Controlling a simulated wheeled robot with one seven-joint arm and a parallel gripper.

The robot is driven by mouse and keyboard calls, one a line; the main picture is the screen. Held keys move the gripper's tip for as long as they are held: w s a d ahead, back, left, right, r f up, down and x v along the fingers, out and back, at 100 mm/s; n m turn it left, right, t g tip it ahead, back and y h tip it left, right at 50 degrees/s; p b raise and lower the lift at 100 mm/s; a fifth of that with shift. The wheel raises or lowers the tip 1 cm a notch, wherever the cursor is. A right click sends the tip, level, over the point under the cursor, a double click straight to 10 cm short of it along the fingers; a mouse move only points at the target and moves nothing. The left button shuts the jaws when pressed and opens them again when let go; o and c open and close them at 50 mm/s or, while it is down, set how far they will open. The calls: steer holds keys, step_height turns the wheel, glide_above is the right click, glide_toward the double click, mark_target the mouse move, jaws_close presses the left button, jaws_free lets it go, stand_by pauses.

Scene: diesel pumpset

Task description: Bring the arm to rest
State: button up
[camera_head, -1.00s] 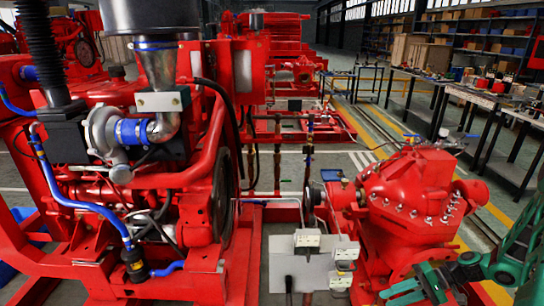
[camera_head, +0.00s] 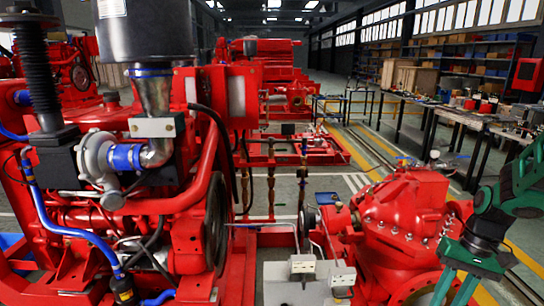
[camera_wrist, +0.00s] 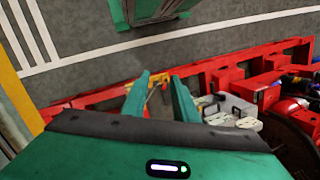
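My green arm comes in at the right edge of the head view. My gripper (camera_head: 455,288) hangs fingers-down in front of the red pump casing (camera_head: 400,210), and its fingertips run off the bottom edge. In the wrist view my gripper (camera_wrist: 162,76) shows two green fingers apart with nothing held between them. The head view does not show whether the gripper touches the pump; it looks clear of it.
A red diesel engine (camera_head: 210,190) fills the left. White boxes on a grey panel (camera_head: 290,284) stand low in the middle, left of my gripper. Workbenches (camera_head: 470,115) line the right. The wrist view shows grey floor (camera_wrist: 110,65) beyond a red frame rail (camera_wrist: 85,98).

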steer(key=s+r+m+h, duration=0.1)
steer(key=s+r, duration=0.3)
steer(key=s, duration=0.3)
steer(key=s+a+r+m+t+h, duration=0.1)
steer(key=s+r, duration=0.4)
steer(key=s, duration=0.2)
steer(key=shift+s+a+r+t+h, duration=0.15)
steer(key=shift+r+t+h, duration=0.15)
